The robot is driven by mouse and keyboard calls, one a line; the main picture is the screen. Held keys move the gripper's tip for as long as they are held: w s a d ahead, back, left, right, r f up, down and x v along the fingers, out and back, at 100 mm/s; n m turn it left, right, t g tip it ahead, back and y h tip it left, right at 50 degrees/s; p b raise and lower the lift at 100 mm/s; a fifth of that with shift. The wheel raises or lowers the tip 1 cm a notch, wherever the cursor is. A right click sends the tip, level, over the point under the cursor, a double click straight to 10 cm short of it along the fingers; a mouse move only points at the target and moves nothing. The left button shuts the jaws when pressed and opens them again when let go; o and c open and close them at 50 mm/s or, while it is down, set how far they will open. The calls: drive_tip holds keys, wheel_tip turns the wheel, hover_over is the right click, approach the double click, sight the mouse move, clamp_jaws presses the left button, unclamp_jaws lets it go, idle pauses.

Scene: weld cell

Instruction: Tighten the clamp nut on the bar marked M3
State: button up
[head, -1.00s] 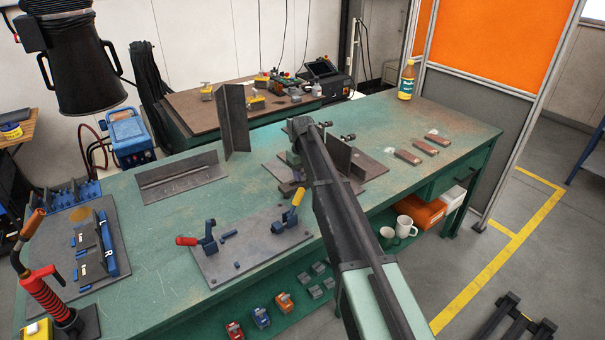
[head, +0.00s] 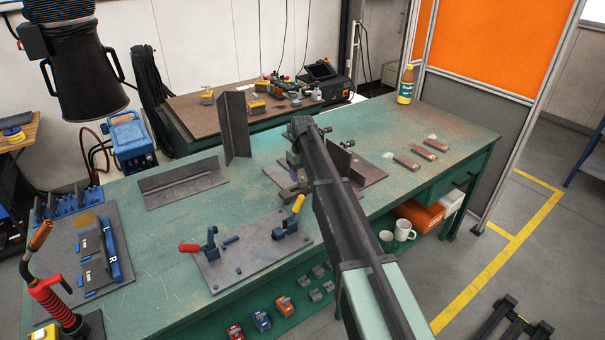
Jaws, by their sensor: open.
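A dark fixture plate (head: 374,174) lies on the green bench, with an upright dark plate (head: 339,157) standing on it. Small dark knob-like parts (head: 346,145) show behind the upright plate; I cannot tell whether one is the clamp nut. Three brownish bars (head: 408,161) lie apart on the bench to the right. No M3 mark is readable on anything. My arm crosses the fixture and hides much of it. My gripper (head: 296,184) points down at the fixture's left side, low over the plate. It is open; its fingertips are small and partly hidden, and contact cannot be told.
A plate with red- and yellow-handled toggle clamps (head: 257,262) lies in front. Angle pieces (head: 235,125) stand and lie behind left. A welding torch (head: 48,290) stands at the left, a yellow bottle (head: 405,85) at the far right corner. Bench around the bars is mostly clear.

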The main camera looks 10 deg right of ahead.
wheel_tip(320, 180, up, 8)
drive_tip(key=p, duration=0.6)
drive_tip(key=shift+f, duration=0.1)
drive_tip(key=n, duration=0.3)
drive_tip(key=s+n, duration=2.9)
drive_tip(key=s, duration=0.9)
drive_tip(key=shift+s, duration=0.4)
